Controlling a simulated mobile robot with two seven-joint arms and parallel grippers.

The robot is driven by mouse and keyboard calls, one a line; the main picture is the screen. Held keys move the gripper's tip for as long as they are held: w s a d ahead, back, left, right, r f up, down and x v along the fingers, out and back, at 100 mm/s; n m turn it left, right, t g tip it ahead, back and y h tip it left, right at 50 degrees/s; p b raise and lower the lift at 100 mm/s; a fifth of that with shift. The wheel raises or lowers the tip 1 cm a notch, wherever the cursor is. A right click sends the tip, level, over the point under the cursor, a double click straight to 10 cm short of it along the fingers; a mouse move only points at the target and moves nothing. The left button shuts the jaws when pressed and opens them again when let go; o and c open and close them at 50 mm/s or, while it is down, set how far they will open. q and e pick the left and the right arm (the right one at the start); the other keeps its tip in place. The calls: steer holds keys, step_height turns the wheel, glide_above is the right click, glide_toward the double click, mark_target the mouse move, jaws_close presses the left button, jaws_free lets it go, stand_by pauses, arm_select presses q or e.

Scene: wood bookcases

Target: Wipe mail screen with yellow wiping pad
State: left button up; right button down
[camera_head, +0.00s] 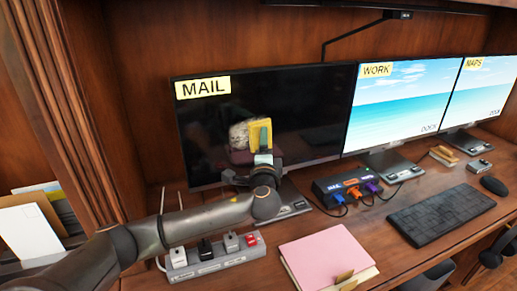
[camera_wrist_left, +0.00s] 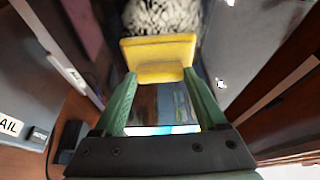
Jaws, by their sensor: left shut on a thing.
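The mail screen (camera_head: 310,125) is a dark monitor with a yellow "MAIL" label at its upper left. A pale, mottled patch (camera_head: 238,134) shows on it, partly hidden behind the yellow wiping pad (camera_head: 260,135). My left gripper (camera_head: 262,157) is shut on the pad and holds it upright in front of the screen's lower middle. In the left wrist view the yellow pad (camera_wrist_left: 160,50) sits between the green fingertips, with the mottled patch (camera_wrist_left: 165,14) just beyond it. I cannot tell whether the pad touches the screen. My right gripper is not in view.
The work screen (camera_head: 400,100) and maps screen (camera_head: 485,95) stand to the right. A hub with cables (camera_head: 350,187), a power strip (camera_head: 212,260), a pink folder (camera_head: 325,260) and a keyboard (camera_head: 440,213) lie on the desk. Paper mail (camera_head: 30,230) stands at left.

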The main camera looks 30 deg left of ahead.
arm_select(q)
steer(key=shift+w+d, duration=0.6)
steer(key=shift+w, duration=0.2)
steer(key=shift+s, duration=0.15)
steer(key=shift+s+a+p, duration=0.8)
steer(key=shift+s+a, duration=0.95)
steer(key=shift+s, duration=0.15)
steer(key=shift+s+a+r+p, duration=1.05)
steer(key=shift+s+a+p, duration=0.5)
steer(key=shift+s, duration=0.45)
steer(key=shift+w+d+b, duration=0.4)
steer(key=shift+w+d, duration=0.65)
steer(key=shift+w, duration=0.35)
steer(key=shift+w+d+b, duration=0.4)
steer(key=shift+w+d, duration=0.65)
steer(key=shift+w, duration=0.3)
steer(key=shift+w+d+f+b, duration=0.1)
steer(key=shift+w+d+b, duration=0.35)
steer(key=shift+w+d, duration=0.65)
steer(key=shift+w, duration=0.15)
steer(key=shift+d, duration=0.15)
